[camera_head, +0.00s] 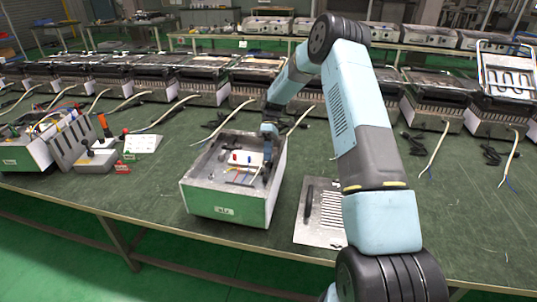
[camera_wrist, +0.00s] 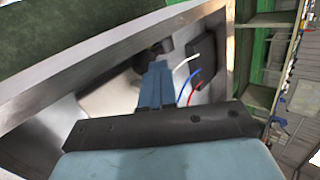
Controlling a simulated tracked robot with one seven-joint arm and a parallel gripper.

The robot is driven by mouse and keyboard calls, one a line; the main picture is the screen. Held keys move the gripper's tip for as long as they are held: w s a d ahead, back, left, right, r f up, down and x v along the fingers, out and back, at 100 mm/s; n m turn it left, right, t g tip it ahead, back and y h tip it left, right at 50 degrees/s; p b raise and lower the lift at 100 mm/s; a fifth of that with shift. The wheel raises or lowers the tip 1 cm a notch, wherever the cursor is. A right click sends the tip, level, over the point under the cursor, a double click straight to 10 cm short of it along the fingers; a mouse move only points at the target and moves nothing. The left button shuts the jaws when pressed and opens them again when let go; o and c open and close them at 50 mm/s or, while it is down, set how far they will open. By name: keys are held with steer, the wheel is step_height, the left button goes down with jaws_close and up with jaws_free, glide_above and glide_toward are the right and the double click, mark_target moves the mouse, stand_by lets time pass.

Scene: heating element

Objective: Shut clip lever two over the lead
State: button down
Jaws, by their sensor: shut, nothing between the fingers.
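An open metal box (camera_head: 230,208) with a green and white front stands on the bench in the head view. Inside it is a pale block (camera_head: 243,158) with small red and blue parts and coloured leads below it. My gripper (camera_head: 266,172) reaches down into the box's right side, right of the block. In the wrist view my gripper (camera_wrist: 157,78) has its blue fingers together, with dark parts just beyond the tips. White, blue and red leads (camera_wrist: 186,74) run beside a dark block (camera_wrist: 203,62). Clip lever two cannot be told apart; contact at the fingertips is unclear.
The box walls (camera_wrist: 80,70) stand close around my gripper. A perforated metal plate (camera_head: 320,232) with a dark handle lies right of the box. A second open unit (camera_head: 28,150) and small stands (camera_head: 97,160) are at the left.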

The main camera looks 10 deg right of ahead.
steer(key=shift+w+d+f, duration=0.15)
steer(key=shift+d+f, duration=0.05)
stand_by(0.3)
steer(key=shift+w+a+r, duration=0.1)
steer(key=shift+a+r, duration=0.05)
steer(key=shift+r, duration=0.3)
steer(key=s+a+r+v, duration=0.1)
steer(key=v, duration=1)
steer(key=shift+w+r, duration=0.25)
steer(key=shift+r, duration=0.15)
steer(key=shift+d, duration=0.15)
